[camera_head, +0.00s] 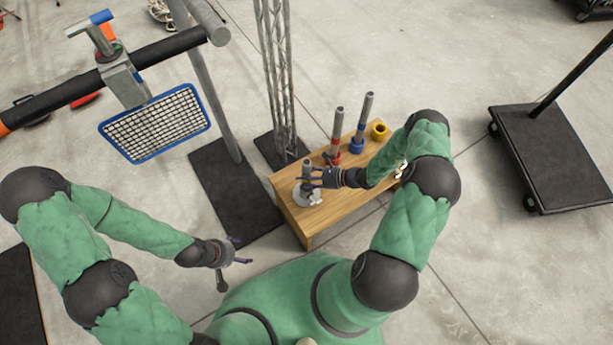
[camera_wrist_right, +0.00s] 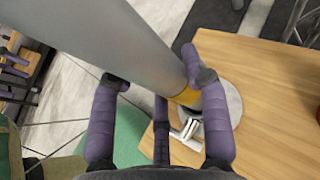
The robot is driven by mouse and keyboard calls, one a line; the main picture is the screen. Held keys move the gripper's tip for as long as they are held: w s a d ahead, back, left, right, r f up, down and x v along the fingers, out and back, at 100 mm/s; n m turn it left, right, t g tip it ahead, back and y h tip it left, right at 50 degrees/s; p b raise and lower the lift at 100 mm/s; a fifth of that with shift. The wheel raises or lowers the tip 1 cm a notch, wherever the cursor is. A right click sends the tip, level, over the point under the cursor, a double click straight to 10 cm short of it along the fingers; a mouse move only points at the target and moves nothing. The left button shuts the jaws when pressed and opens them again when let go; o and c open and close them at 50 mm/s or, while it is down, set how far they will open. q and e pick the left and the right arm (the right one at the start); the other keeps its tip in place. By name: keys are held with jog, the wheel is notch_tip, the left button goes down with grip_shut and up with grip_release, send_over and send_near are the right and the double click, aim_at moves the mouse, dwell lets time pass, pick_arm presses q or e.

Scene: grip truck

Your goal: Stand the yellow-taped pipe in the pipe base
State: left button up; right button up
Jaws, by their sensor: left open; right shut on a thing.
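The grey pipe (camera_wrist_right: 120,40) with a yellow tape band (camera_wrist_right: 186,96) near its lower end is between the fingers of my right gripper (camera_wrist_right: 165,85), which is shut on it. In the head view the pipe (camera_head: 306,168) stands roughly upright at my right gripper (camera_head: 316,178). The round silver pipe base (camera_head: 307,199) is directly below, near the table's left end. It also shows in the wrist view (camera_wrist_right: 231,103), with a clamp lever beside it. A finger hides the pipe's lower end, so I cannot tell whether it is inside the base. My left gripper (camera_head: 232,257) is open and empty, left of the table.
On the wooden table (camera_head: 345,202) stand a red-based pipe (camera_head: 337,130), a blue-based pipe (camera_head: 364,118) and an empty yellow holder (camera_head: 379,131). A lattice truss (camera_head: 275,70) stands behind. A framed mesh panel (camera_head: 155,124) hangs at upper left. A flat cart (camera_head: 555,155) is at right.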

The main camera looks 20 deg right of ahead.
jog(key=shift+f, duration=0.3)
dwell(0.6)
jog(key=o, duration=1.4)
jog(key=v, duration=1.2)
jog(key=shift+s+f, duration=0.1)
jog(key=shift+f, duration=0.05)
